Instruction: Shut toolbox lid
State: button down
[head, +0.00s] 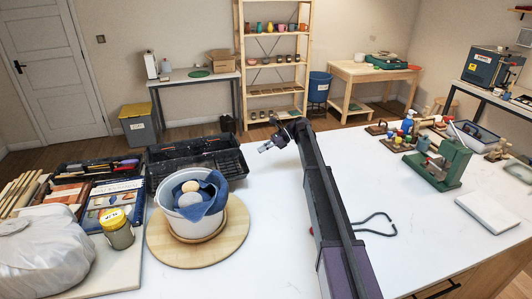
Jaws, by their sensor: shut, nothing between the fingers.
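A black toolbox (205,165) appears to stand on the white worktop at left centre, behind a white bucket. Its ribbed black surface faces up; I cannot tell clearly which part is the lid or how far it stands open. A black tray (75,168) with tools lies directly left of it, and I cannot tell whether the two are joined. My gripper (265,148) is shut and empty, to the right of the toolbox and apart from it, pointing left. My arm reaches up from the bottom centre of the head view.
The white bucket (180,217) with a blue cloth stands on a round wooden board (237,235) in front of the toolbox. Books, a yellow-lidded jar (117,230) and a wrapped lump (45,252) crowd the left. A green press (440,165) stands right. The worktop around my arm is mostly clear.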

jog(key=shift+w+d+f, duration=0.1)
jog(key=shift+w+f, duration=0.15)
jog(key=shift+f, duration=0.15)
jog(key=shift+f+b, duration=0.15)
jog(key=shift+b, duration=0.3)
